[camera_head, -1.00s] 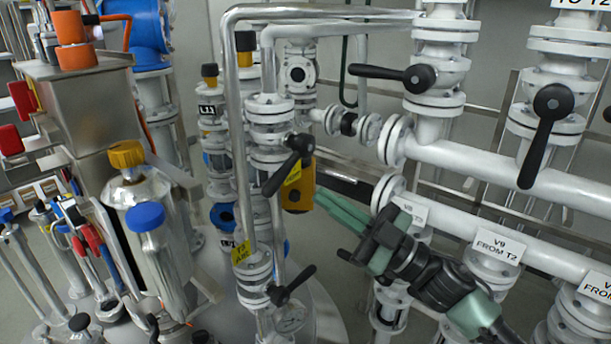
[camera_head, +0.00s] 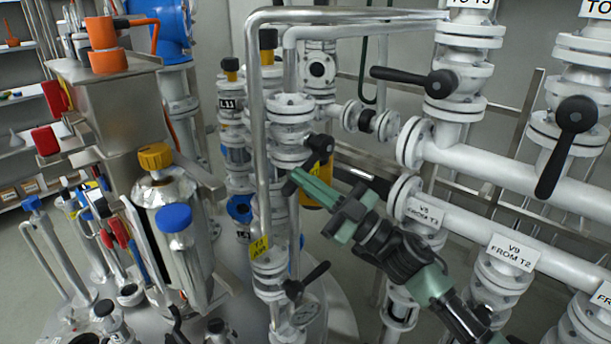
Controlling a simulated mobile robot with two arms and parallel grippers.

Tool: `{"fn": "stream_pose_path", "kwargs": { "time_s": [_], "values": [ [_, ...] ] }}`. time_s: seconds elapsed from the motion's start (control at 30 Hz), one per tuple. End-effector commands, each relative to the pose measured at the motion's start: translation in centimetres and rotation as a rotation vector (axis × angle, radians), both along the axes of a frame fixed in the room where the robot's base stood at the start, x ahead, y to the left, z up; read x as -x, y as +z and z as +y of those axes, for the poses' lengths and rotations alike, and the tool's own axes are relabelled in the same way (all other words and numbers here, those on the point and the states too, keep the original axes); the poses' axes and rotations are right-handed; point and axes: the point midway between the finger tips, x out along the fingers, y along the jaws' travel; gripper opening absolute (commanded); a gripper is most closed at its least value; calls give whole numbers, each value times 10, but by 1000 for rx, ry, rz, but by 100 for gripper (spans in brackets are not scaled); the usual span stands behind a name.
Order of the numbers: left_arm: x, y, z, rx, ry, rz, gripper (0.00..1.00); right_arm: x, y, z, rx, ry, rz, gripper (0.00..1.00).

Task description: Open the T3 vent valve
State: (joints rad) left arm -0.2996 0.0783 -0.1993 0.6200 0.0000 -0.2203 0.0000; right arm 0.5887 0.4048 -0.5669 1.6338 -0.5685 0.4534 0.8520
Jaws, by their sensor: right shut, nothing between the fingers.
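A vertical pipe stack of white flanged valves stands at the centre of the head view. I cannot tell which lever is the T3 vent. My right gripper (camera_head: 297,178) is shut and empty, its green fingers in front of the upper lever's arm; contact is unclear. My left gripper is not in view.
A bent steel pipe (camera_head: 254,120) stands close left of the stack. Metal vessels with blue and yellow caps (camera_head: 174,217) crowd the left.

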Motion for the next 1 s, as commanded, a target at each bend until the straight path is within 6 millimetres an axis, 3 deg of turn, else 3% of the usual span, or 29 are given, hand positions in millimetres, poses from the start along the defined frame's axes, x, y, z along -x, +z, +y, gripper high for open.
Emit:
{"fn": "stream_pose_path", "kwargs": {
  "time_s": [1.0],
  "values": [
    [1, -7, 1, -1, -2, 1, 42, -4, -12, -4, 84, -2, -81, 0]
  ]
}}
